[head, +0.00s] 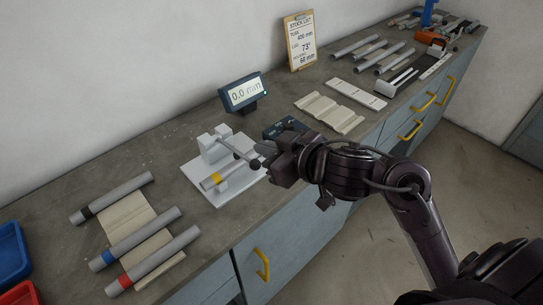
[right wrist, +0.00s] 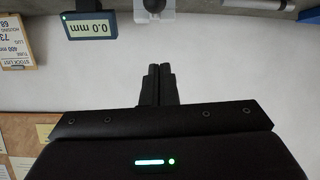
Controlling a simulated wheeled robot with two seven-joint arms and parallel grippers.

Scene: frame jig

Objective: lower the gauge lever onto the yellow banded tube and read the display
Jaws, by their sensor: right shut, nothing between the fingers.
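The yellow banded tube (head: 236,172) lies in the white gauge stand (head: 205,148), its yellow band near its left end. The gauge lever (head: 238,155) is a thin dark rod with a round knob, slanting from the stand's post over the tube. The display (head: 242,92) stands behind and reads 0.0 mm; it also shows in the right wrist view (right wrist: 90,25). My right gripper (head: 262,149) is beside the lever's knob end; I cannot tell if they touch. In the right wrist view its fingers (right wrist: 158,84) are shut and empty. My left gripper is not in view.
Three tubes with black (head: 112,198), blue (head: 134,240) and red bands (head: 153,260) lie on a beige rack at the left. A stock list (head: 300,40) leans on the wall.

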